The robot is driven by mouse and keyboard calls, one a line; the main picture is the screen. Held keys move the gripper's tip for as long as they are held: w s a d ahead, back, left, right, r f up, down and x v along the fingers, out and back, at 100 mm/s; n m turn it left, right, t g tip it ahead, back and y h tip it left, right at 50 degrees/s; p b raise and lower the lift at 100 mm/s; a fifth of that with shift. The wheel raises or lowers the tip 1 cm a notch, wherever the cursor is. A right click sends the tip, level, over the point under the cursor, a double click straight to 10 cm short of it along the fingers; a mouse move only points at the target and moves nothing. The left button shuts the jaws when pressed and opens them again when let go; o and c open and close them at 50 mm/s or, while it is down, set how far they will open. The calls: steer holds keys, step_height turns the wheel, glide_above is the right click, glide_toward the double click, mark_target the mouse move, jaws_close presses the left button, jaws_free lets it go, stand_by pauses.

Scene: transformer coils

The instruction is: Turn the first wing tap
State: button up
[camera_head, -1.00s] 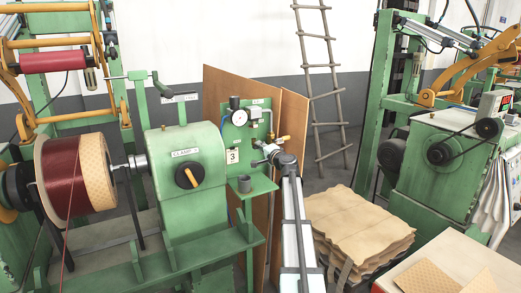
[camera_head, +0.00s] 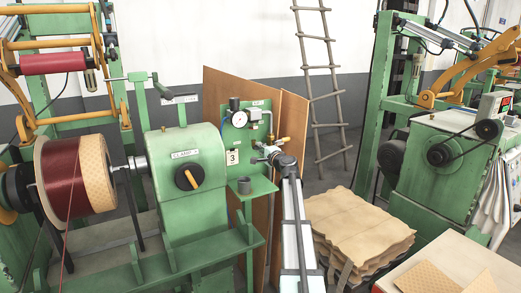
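A green upright panel (camera_head: 240,178) carries a round gauge (camera_head: 234,103), a dial gauge with a white face (camera_head: 239,119), a grey fitting (camera_head: 254,113) and a tag marked 3 (camera_head: 233,157). A brass-coloured fitting (camera_head: 284,141) shows just right of the panel's edge. Which of these small parts is the first wing tap is too small to tell. My arm (camera_head: 291,230) rises from the bottom, and my gripper (camera_head: 262,150) points left at the panel's right side, below the grey fitting. Its fingers are tiny and seem close to the panel; contact and opening cannot be made out.
A green machine head with an orange-and-black knob (camera_head: 188,178) stands left of the panel. A small grey cup (camera_head: 244,185) sits on the panel's shelf. Brown boards (camera_head: 291,115) stand behind. Stacked brown sheets (camera_head: 360,228) lie right of my arm.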

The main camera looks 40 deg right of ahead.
steer(key=shift+o, duration=1.4)
steer(key=s+a, duration=0.1)
steer(key=s, duration=1.1)
steer(key=shift+a, duration=0.4)
